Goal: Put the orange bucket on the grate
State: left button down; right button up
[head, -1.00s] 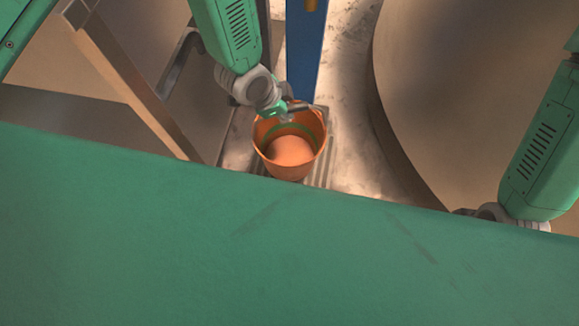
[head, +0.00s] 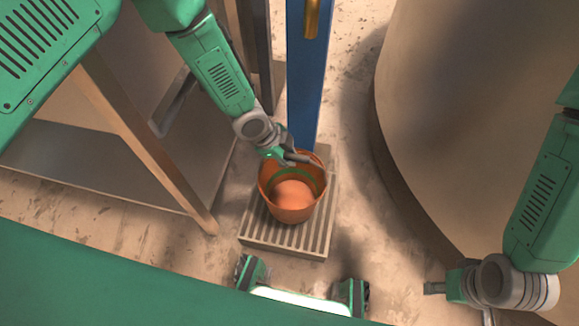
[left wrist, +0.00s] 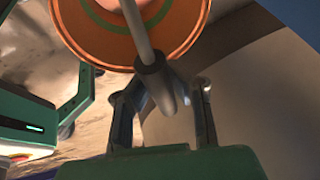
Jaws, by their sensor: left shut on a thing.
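The orange bucket (head: 292,205) stands upright over the metal grate (head: 288,242) in the head view. I cannot tell whether its base touches the grate or hangs slightly above it. The grate's slats show in front of the bucket and at its sides. My left gripper (head: 300,159) is at the bucket's far rim, shut on its handle. In the left wrist view the bucket's rim (left wrist: 183,42) fills the top, and a grey handle bar runs down to the fingers of my left gripper (left wrist: 160,92). My right gripper (head: 436,288) is empty at lower right; its finger opening is unclear.
A blue post (head: 308,90) rises just behind the grate. A slanted frame leg (head: 140,145) stands to the left. A large curved beige wall (head: 470,110) bounds the right. Bare floor (head: 375,235) lies between grate and wall.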

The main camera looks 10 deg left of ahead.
pick_arm(q)
notch_tip(320, 180, down, 4)
jog(key=shift+a+r+b, duration=0.1)
jog(key=shift+r+b, duration=0.15)
jog(key=shift+b, duration=0.45)
jog(key=c, duration=1.6)
grip_release()
jog(key=shift+o, duration=0.2)
jog(key=shift+r, duration=0.15)
jog(key=p+v, duration=0.4)
jog(key=v, duration=0.8)
jog(key=shift+p, duration=0.4)
jog(key=shift+s, duration=0.15)
